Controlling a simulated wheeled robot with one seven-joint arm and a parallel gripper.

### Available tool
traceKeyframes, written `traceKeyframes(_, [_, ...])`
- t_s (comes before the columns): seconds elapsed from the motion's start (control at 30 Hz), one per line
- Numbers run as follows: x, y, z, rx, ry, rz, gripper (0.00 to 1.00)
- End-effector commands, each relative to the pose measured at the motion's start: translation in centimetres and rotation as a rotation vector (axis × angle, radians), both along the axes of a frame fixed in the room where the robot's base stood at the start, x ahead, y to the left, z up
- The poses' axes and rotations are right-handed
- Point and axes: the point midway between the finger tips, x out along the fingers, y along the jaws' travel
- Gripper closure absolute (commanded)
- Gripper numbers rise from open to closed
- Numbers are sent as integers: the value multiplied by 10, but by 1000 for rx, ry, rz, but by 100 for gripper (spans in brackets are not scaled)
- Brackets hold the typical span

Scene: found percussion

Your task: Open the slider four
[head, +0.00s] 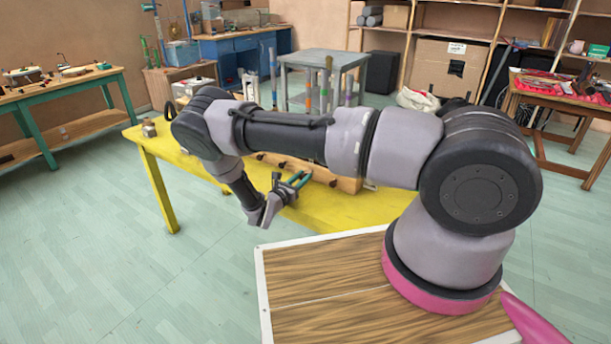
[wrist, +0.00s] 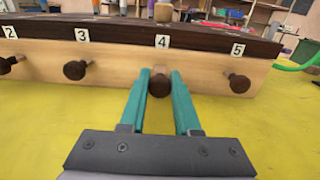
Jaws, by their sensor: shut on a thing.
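The wooden box (wrist: 110,66) on the yellow table has a row of dark round knobs below white number labels. The label 4 (wrist: 162,41) is above the knob of slider four (wrist: 160,87). In the wrist view my gripper (wrist: 160,75) has its teal fingers on both sides of this knob, shut on it. Part of the knob's stem shows behind it, between the fingers. In the head view my gripper (head: 300,180) reaches the box's front (head: 345,183), and the held knob is too small to tell there.
The yellow table (head: 320,209) is bare in front of the box. A small jar (head: 149,128) stands at its far left corner. A green tube (wrist: 298,66) lies right of the box.

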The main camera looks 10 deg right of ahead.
Motion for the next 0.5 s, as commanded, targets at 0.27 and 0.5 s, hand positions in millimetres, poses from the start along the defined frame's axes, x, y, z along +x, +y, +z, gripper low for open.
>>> traceKeyframes(0.27, [-5, 6, 0, 1, 1, 2, 100])
traceKeyframes(0.5, [-5, 6, 0, 1, 1, 2, 40])
